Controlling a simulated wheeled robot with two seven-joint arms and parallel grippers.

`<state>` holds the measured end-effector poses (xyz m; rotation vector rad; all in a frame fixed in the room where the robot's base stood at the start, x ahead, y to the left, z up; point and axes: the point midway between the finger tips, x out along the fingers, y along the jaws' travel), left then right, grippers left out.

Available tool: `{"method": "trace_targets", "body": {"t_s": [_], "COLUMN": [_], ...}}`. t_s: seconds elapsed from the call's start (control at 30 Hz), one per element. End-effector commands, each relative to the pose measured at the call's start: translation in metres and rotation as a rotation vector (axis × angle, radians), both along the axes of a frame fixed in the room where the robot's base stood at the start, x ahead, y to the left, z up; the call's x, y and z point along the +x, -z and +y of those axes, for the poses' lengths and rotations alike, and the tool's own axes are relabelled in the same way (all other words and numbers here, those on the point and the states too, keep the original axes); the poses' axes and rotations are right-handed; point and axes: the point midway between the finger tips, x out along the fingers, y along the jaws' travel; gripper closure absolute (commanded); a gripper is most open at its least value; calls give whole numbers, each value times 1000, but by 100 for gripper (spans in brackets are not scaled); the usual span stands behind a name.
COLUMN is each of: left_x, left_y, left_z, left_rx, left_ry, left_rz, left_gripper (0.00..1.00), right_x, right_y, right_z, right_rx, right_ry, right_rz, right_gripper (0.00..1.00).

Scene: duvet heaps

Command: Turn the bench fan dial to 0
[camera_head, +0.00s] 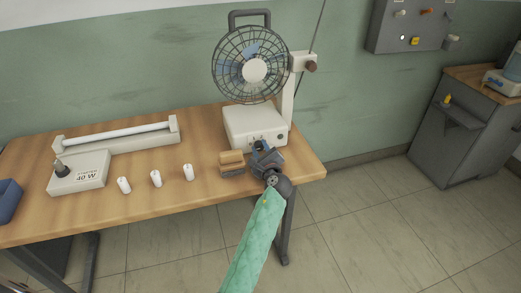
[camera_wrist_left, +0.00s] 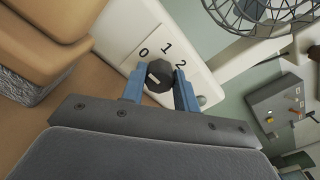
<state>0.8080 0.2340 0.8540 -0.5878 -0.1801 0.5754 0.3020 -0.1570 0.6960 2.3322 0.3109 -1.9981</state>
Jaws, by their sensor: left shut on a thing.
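The bench fan (camera_head: 254,70) stands on the right part of the wooden bench, with a round wire cage above a white base (camera_head: 252,122). In the left wrist view, the dark dial (camera_wrist_left: 160,76) sits on the white panel (camera_wrist_left: 134,38) printed with 0, 1 and 2. A short pale mark shows on the dial's face; I cannot tell surely which number it points to. My left gripper (camera_head: 259,147) is at the front of the base, its blue fingers (camera_wrist_left: 160,88) shut on the dial from both sides. It hides the dial in the head view. My right gripper is out of view.
A wood-and-grey block (camera_head: 232,163) lies close left of my left gripper. Several white cylinders (camera_head: 156,179), a tube lamp fixture (camera_head: 118,136) and a blue bin (camera_head: 9,200) are farther left on the bench (camera_head: 205,200). A grey cabinet (camera_head: 455,135) stands apart at right.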

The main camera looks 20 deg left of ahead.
Motion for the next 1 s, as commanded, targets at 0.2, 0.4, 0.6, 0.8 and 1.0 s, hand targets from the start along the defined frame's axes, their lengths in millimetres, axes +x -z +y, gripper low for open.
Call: {"method": "trace_targets", "body": {"t_s": [0.2, 0.4, 0.6, 0.8, 1.0], "left_x": [0, 0, -2, -20, -46], "left_y": [0, 0, 1, 3, 3], "left_z": [0, 0, -1, -14, -31], "left_rx": [0, 0, 0, 0, -2], "left_ry": [1, 0, 1, 1, 1], "left_rz": [1, 0, 1, 1, 1], "left_gripper": [62, 48, 48, 48, 48], "right_x": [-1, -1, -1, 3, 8], "right_y": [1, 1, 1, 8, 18], "right_z": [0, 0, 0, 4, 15], "right_rx": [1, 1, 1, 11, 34], "right_ry": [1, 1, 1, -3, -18], "right_rz": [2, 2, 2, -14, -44], "right_gripper": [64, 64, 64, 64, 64]}}
